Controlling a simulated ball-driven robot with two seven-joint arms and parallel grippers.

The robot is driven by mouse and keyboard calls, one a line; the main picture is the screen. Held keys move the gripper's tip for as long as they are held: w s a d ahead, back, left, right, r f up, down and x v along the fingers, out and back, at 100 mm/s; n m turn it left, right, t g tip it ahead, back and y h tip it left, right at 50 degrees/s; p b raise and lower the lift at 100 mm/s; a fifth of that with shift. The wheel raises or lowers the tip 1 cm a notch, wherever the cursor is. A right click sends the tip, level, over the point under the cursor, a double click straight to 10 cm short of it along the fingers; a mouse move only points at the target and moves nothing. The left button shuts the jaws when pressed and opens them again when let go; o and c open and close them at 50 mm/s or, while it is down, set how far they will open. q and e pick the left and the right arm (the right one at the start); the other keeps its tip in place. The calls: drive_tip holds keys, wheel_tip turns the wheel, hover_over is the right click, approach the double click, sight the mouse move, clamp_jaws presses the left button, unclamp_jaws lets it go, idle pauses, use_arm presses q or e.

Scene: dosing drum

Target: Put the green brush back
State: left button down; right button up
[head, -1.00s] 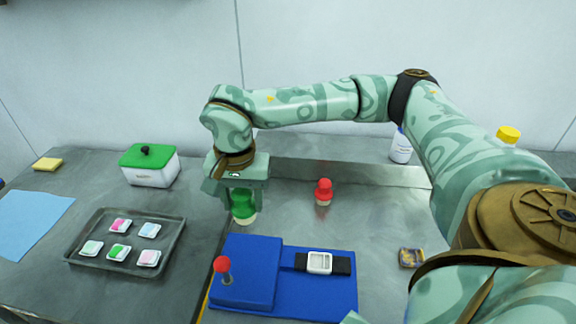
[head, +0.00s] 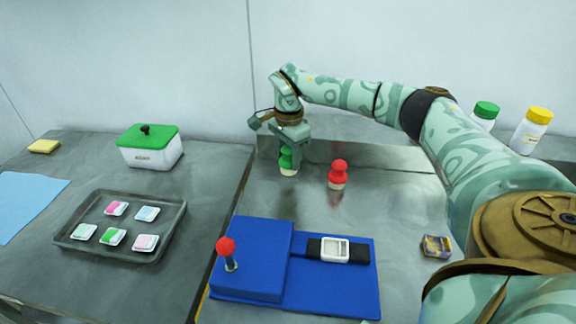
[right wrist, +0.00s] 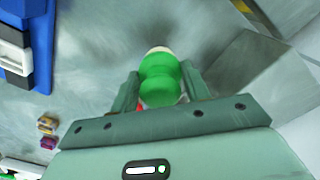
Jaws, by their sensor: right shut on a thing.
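The green brush (head: 287,160) has a rounded green handle and a pale lower end. My right gripper (head: 289,147) is shut on it at the back of the grey bench, left of the red brush. In the right wrist view the green brush (right wrist: 160,78) sits between the two fingers of my right gripper (right wrist: 165,88). I cannot tell whether its pale end touches the bench. The red brush (head: 338,174) stands upright on the bench; only a bit of red shows behind the green one in the wrist view. My left gripper is not in view.
A blue device (head: 253,262) with a red-knobbed lever stands in front. A small patterned block (head: 436,246) lies at right. A green-lidded box (head: 150,152) and a dark tray (head: 75,250) with several small packs are at left. Green-capped and yellow-capped bottles (head: 532,132) stand at the back right.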

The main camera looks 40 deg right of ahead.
sight(290, 165)
drive_tip(key=shift+w+d+f, duration=0.1)
drive_tip(key=shift+d+f, duration=0.1)
drive_tip(key=shift+f, duration=0.05)
drive_tip(key=f, duration=0.1)
drive_tip(key=f+b, duration=0.2)
drive_tip(key=shift+d+f, duration=0.25)
drive_tip(key=shift+f, duration=0.15)
drive_tip(key=shift+w+r, duration=0.1)
drive_tip(key=o, duration=0.9)
wheel_tip(290, 165, up, 12)
drive_tip(key=p, duration=0.4)
drive_tip(key=shift+r+p, duration=0.1)
drive_tip(key=shift+p, duration=0.25)
